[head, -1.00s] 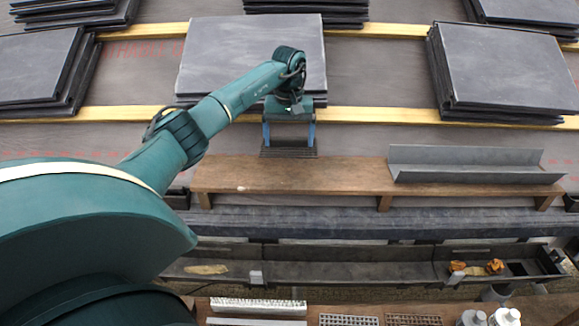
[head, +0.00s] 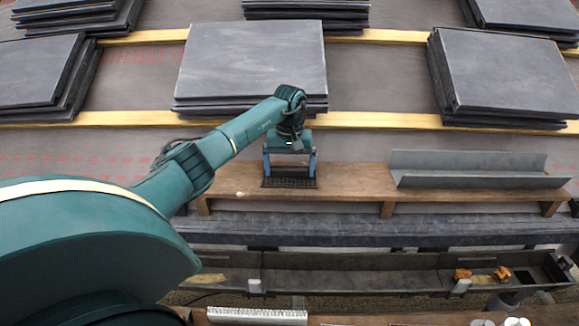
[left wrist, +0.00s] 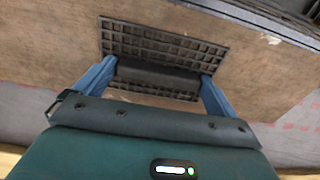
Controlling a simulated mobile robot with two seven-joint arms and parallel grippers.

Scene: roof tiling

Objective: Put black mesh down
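The black mesh (head: 289,183) is a flat dark grid with a raised block in its middle. It is over the left part of the brown wooden plank (head: 345,185), and I cannot tell whether it touches the wood. My left gripper (head: 290,172) points down with its blue fingers at the two ends of the block, shut on it. The left wrist view shows the mesh (left wrist: 150,38) flat against the plank's face (left wrist: 60,45), with the fingers on both sides of the block. My right gripper is not in view.
A grey metal channel (head: 480,170) lies on the plank's right part. Slate stacks (head: 250,60) and (head: 505,70) rest on yellow battens behind. A dark gutter (head: 350,270) with orange pieces (head: 463,274) runs in front. The plank's middle is clear.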

